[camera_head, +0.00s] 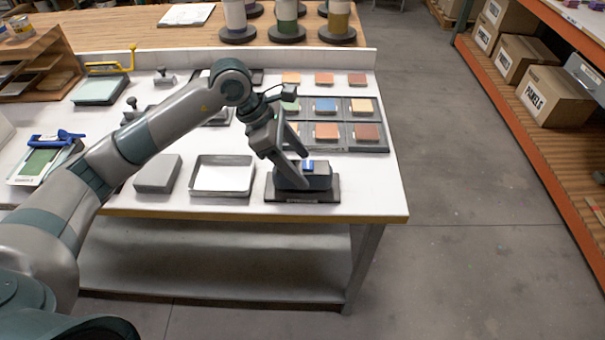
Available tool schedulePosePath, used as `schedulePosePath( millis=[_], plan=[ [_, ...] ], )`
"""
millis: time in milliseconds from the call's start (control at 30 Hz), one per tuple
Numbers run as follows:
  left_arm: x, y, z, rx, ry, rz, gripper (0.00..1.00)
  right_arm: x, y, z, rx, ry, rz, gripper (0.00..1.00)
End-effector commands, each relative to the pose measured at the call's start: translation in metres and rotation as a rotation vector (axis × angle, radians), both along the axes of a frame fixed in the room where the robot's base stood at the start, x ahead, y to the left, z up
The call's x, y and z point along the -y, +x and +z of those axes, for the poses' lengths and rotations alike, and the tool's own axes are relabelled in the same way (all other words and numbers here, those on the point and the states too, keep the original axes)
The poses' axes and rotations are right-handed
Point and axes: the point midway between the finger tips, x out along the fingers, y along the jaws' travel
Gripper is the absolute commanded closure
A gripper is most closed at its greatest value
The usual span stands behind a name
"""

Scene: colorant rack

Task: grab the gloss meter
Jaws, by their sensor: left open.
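Whether the fingers touch the meter cannot be told. My right gripper is out of view.
A white-lined tray (223,177) and a grey block (157,174) lie to the left. Dark panels with coloured tiles (326,131) lie behind the meter. The table's front edge (240,214) is close. Boxes (553,97) stand on a shelf at the right, across clear floor.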

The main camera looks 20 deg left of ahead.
Motion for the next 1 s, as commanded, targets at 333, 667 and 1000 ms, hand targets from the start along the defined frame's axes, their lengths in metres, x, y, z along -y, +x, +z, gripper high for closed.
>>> schedulePosePath(
  millis=[333,667,1000],
  plan=[
    [0.008,0.002,-0.007,-0.003,-0.002,-0.001,0.36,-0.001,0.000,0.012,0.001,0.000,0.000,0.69],
    [0.026,0.008,-0.039,-0.003,-0.002,-0.001,0.36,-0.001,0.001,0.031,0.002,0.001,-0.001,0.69],
    [0.027,0.009,-0.044,0.000,-0.001,0.000,0.36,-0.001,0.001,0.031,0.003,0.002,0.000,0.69]
  ],
)
